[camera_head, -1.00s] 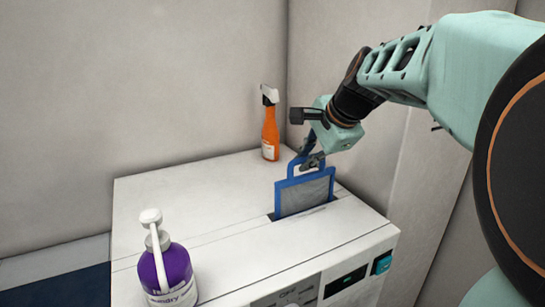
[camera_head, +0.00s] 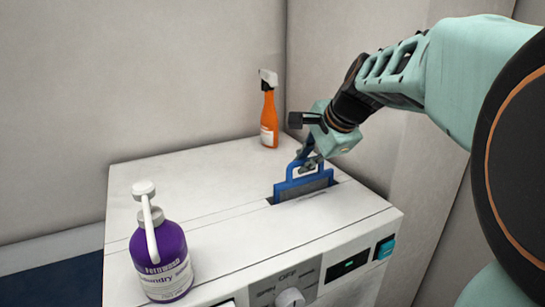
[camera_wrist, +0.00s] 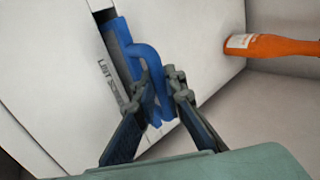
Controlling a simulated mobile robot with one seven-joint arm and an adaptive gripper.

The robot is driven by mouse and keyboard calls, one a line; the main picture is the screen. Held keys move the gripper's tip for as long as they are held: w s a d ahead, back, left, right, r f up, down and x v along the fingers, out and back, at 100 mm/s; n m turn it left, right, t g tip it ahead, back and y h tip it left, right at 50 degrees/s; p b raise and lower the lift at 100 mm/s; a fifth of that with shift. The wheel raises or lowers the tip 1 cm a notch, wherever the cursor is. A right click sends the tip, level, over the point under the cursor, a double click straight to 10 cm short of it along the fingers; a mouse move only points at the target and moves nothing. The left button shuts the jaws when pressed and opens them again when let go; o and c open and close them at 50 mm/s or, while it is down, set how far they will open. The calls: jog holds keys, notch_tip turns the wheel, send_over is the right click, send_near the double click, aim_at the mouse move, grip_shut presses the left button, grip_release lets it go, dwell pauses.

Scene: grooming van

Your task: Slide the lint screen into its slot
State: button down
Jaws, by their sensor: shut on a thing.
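The lint screen (camera_head: 303,187) has a blue frame, a grey mesh and a blue loop handle on top. It stands upright, partly inside the slot (camera_head: 272,200) in the top of the white machine (camera_head: 190,185); its lower part is hidden in the slot. My gripper (camera_head: 308,163) is shut on the handle from above. In the wrist view, the handle (camera_wrist: 150,62) lies between the two fingers of my gripper (camera_wrist: 156,92), and printed lettering shows beside the slot.
An orange spray bottle (camera_head: 269,115) stands at the back of the machine top, behind the screen. A purple laundry bottle (camera_head: 163,262) with a white pump stands at the front left. The machine top between them is clear. Walls stand close behind and at the right.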

jog(key=c, duration=1.9)
grip_release()
notch_tip(320, 180, up, 10)
jog(key=shift+w, duration=0.1)
